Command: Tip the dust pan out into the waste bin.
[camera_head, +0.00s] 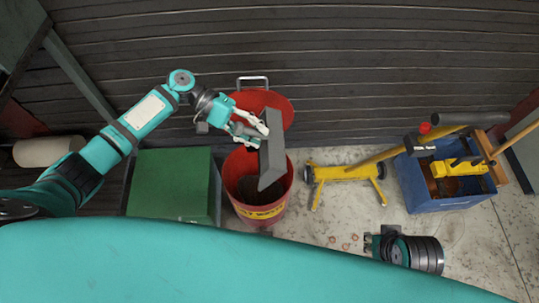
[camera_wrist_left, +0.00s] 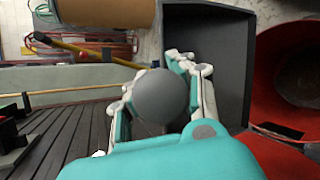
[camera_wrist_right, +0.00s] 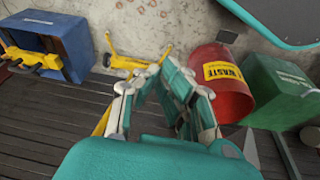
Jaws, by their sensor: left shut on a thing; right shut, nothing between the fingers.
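The grey dust pan (camera_head: 272,150) is tilted on edge above the open red waste bin (camera_head: 262,205). My left gripper (camera_head: 254,132) is shut on its handle; the handle's round grey end (camera_wrist_left: 160,95) shows between the fingers in the left wrist view. That view shows part of the pan's dark tray (camera_wrist_left: 222,50), with no debris that I can make out, beside the red bin (camera_wrist_left: 300,70). The bin's lid (camera_head: 282,104) stands raised behind it. My right gripper (camera_wrist_right: 158,72) is shut and empty in the right wrist view, with the bin (camera_wrist_right: 222,85) beyond it.
A green box (camera_head: 170,185) stands left of the bin. Several small copper-coloured bits (camera_head: 345,246) lie on the floor. A dark slatted wall (camera_head: 330,60) is behind.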

